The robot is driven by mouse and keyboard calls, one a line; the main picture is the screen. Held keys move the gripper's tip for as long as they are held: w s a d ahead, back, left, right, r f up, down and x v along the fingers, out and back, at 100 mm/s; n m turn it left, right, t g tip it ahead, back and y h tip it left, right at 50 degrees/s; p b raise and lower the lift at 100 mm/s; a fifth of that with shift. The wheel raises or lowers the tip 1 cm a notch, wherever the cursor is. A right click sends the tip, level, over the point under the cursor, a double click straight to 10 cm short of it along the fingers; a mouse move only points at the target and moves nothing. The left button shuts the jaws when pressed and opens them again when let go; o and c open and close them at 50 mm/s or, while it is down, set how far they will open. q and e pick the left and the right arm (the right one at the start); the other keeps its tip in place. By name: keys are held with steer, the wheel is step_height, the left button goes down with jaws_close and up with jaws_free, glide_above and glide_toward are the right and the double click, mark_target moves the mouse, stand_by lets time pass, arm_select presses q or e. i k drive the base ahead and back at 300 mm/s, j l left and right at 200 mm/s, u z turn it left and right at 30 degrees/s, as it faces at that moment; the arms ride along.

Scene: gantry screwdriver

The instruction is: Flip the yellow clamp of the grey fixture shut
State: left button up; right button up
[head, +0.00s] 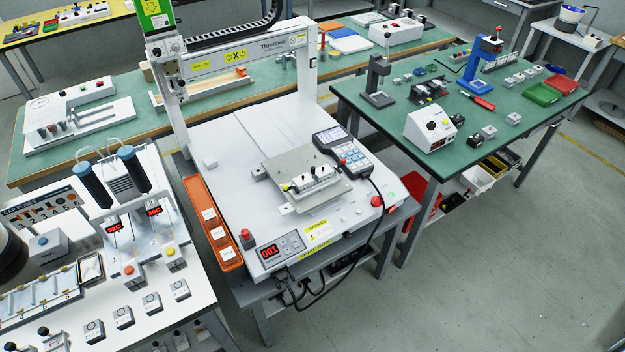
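The grey fixture (331,196) is a flat plate with a raised light block (313,180) on top, on the white bed of the gantry screwdriver machine. A small yellow spot (285,187) shows at the left end of the block; it is likely the yellow clamp, but it is too small to tell whether it stands open or lies shut. Neither of my grippers is in view.
A teach pendant (342,150) with a cable lies right behind the fixture. An orange tray (212,225) runs along the bed's left side. The gantry's beam (240,57) spans the back. A green-topped table (462,137) stands right.

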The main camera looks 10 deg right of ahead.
mark_target(285, 188)
steer(key=j+z, duration=0.1)
steer(key=z, duration=0.35)
steer(key=j+z, duration=0.15)
steer(key=z, duration=0.3)
steer(key=j+z, duration=0.15)
steer(key=z, duration=0.3)
steer(key=j+z, duration=0.15)
steer(key=z, duration=0.3)
